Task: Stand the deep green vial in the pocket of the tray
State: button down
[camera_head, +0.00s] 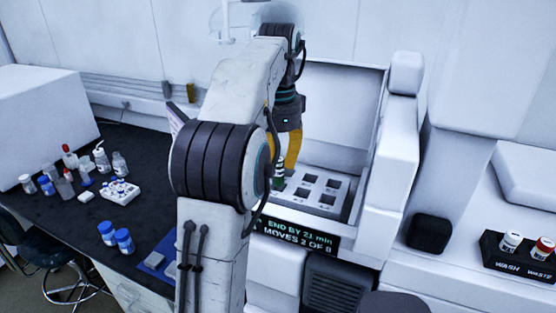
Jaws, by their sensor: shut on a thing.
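My gripper (284,168) has yellow fingers, partly hidden behind my own arm. It is shut on the deep green vial (279,179), which shows as a small dark green shape with a lighter band at the left part of the tray. The light tray (331,213) sits in the open bay of the white instrument and has several dark square pockets. The vial looks roughly upright by the left-hand pockets. I cannot tell whether its bottom is in a pocket or above it, as my arm hides part of the tray's left side.
The instrument's white side wall (397,165) bounds the bay on the right. Bottles and blue-capped jars (123,239) stand on the dark bench. A black rack (522,262) holds two capped bottles at right.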

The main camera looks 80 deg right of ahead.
aim_at(278, 174)
jog(key=shift+f, duration=0.3)
jog(key=shift+f+b, duration=0.75)
jog(key=shift+f+b, duration=0.45)
jog(key=shift+f, duration=0.35)
jog(key=c, duration=0.5)
grip_release()
jog(key=shift+c, duration=0.2)
notch_tip(278, 174, up, 3)
jog(key=p, duration=0.3)
jog(key=shift+f, duration=0.1)
jog(key=shift+r, duration=2.1)
